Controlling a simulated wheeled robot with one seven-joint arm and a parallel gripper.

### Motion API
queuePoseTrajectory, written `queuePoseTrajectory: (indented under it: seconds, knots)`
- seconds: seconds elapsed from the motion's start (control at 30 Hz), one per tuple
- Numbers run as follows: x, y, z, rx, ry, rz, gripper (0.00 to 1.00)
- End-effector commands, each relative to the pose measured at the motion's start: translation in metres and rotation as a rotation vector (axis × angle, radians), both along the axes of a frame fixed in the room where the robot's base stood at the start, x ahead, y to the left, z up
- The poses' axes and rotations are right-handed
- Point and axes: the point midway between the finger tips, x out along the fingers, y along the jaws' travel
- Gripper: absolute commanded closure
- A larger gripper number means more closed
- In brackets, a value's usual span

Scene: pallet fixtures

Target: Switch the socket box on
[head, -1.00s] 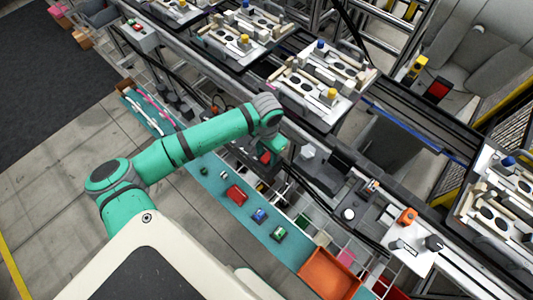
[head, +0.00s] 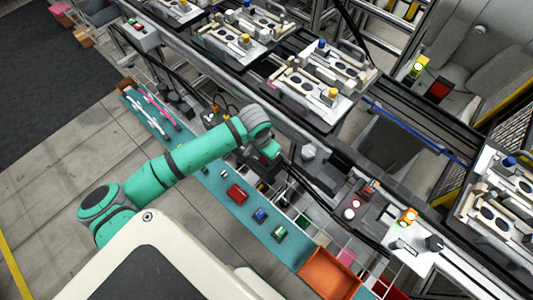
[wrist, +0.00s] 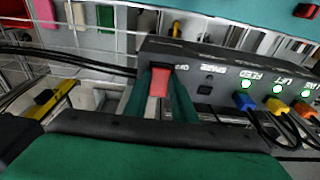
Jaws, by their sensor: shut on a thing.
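The socket box (wrist: 215,70) is a dark box across the wrist view. A red switch (wrist: 160,80) sits at its left end, beside the label "OFF". Green lights (wrist: 248,86) glow along its right part, above blue (wrist: 244,101), yellow (wrist: 275,108) and orange (wrist: 305,111) plugs with black cables. The socket beside the label "SPARE" has no plug. My gripper (wrist: 160,93) is shut on the red switch, one green finger at each side. In the head view my arm hides most of the box and my fingertips.
A blue-green shelf (head: 215,184) with a red box (head: 237,194) and small parts lies beside my arm. An orange bin (head: 328,274) stands at its end. An orange lamp (head: 408,216) and a yellow lamp (head: 418,68) are lit. Black cables run near my gripper.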

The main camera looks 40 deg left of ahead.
Motion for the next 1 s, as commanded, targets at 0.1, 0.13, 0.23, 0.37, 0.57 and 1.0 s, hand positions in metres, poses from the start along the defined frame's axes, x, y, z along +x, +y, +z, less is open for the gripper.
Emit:
queuePoseTrajectory:
  seconds: [0.1,0.13,0.23,0.37,0.57,1.0]
  knots:
    - [-0.002,-0.001,-0.001,-0.005,-0.032,0.002,0.99]
    - [-0.002,-0.001,-0.001,-0.004,-0.038,0.002,0.99]
    - [-0.002,-0.001,0.0,-0.004,-0.047,0.0,0.99]
    - [-0.001,-0.001,0.0,-0.004,-0.048,-0.001,0.99]
    - [-0.001,-0.001,0.0,-0.005,-0.048,-0.001,0.58]
    - [-0.003,0.0,0.009,-0.003,-0.046,0.0,0.58]
